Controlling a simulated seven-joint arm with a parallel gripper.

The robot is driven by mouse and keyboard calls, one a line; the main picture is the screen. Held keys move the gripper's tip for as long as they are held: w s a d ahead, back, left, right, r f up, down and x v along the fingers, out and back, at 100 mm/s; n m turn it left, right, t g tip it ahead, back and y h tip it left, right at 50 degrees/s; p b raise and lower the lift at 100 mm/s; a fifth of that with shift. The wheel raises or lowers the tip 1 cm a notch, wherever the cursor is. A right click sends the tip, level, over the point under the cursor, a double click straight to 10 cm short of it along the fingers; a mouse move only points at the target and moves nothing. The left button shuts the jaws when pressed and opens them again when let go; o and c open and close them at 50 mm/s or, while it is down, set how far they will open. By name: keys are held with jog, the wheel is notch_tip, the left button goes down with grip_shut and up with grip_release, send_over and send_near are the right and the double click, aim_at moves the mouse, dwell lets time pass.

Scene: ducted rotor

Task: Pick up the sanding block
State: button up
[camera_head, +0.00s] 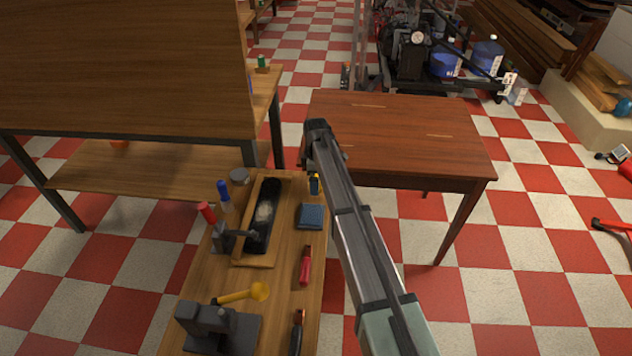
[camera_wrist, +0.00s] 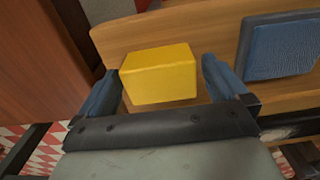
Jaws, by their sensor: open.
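A plain yellow block (camera_wrist: 158,77), which looks like the sanding block, sits on the wooden bench top (camera_wrist: 215,38) in the wrist view. My gripper (camera_wrist: 161,72) is open, with one blue finger on each side of the yellow block. Small gaps seem to show between block and fingers; I cannot tell whether either touches. In the head view my gripper (camera_head: 315,184) is at the bench's far right corner, and only a sliver of yellow shows there.
A blue textured pad (camera_head: 311,216) lies close by on the bench; it also shows in the wrist view (camera_wrist: 282,45). A wooden tray (camera_head: 277,213) with a dark insert stands left of it. A red-handled tool (camera_head: 305,265) lies nearer. A brown table (camera_head: 405,130) stands beyond, its top clear.

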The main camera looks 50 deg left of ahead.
jog(key=c, duration=1)
notch_tip(320, 180, up, 10)
jog(key=shift+r, duration=0.1)
dwell(0.4)
